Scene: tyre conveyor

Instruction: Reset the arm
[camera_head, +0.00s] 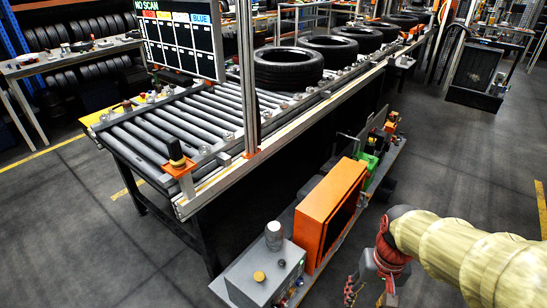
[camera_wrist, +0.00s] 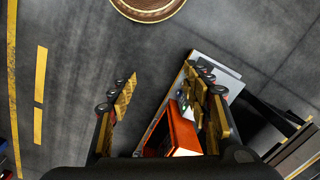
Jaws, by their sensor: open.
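My gripper (camera_wrist: 163,103) is open in the wrist view, with its two padded fingers apart and nothing held between them. The grey floor and part of an orange box (camera_wrist: 172,133) show beyond the fingers. In the head view my arm, in a cream sleeve, comes in from the lower right. My gripper (camera_head: 374,286) is low at its end, partly cut off by the bottom edge. It is to the right of the orange box (camera_head: 323,215), which stands on a low shelf beside the conveyor.
The roller conveyor (camera_head: 175,125) carries several tyres, the nearest tyre (camera_head: 288,68) behind a metal post. A screen (camera_head: 180,40) stands over its left end. A grey control box (camera_head: 266,275) sits at the shelf's near end. Floor (camera_head: 455,150) is clear to the right.

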